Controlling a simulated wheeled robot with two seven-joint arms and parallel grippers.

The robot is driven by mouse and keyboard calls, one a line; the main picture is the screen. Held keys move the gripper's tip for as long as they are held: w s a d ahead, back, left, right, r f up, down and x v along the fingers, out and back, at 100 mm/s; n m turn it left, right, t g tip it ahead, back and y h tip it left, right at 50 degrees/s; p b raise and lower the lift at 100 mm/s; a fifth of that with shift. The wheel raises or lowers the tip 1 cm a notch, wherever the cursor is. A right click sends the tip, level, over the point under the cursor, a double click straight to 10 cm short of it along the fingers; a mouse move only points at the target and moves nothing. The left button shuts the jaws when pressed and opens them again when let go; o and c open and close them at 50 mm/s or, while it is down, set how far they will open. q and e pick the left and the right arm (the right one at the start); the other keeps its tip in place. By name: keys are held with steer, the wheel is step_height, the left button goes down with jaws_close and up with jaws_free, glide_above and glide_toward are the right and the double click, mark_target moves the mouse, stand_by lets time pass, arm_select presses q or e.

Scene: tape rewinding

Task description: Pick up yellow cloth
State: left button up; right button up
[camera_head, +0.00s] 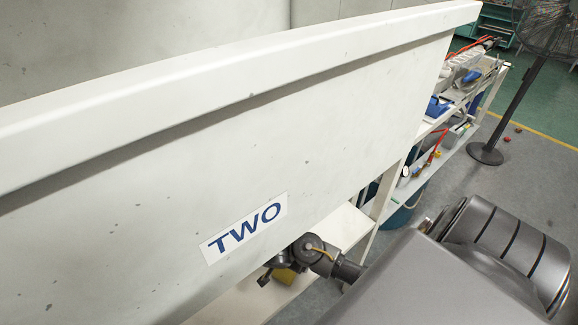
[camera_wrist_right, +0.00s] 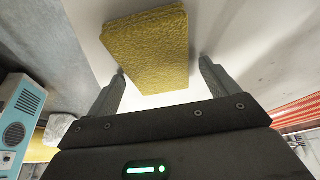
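The yellow cloth (camera_wrist_right: 145,48) is a thick, rough-textured rectangular pad on a white surface. In the right wrist view it lies ahead of my right gripper (camera_wrist_right: 162,66). The two fingers are spread wide, one to each side of the cloth's near end, with gaps visible. In the head view my right gripper (camera_head: 272,275) is low, under the panel marked TWO, mostly hidden by the panel and my arm. A small yellow patch of the cloth (camera_head: 285,276) shows beside it. My left gripper is in neither view.
The large white panel (camera_head: 130,180) fills much of the head view. A white shelf (camera_head: 341,229) lies below it. A cart with tools (camera_head: 460,85) and a black standing fan (camera_head: 520,92) stand at right. A blue device (camera_wrist_right: 18,115) is at left in the wrist view.

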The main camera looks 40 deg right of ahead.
steer(key=c, duration=0.9)
steer(key=shift+c, duration=0.2)
steer(key=shift+r, duration=0.1)
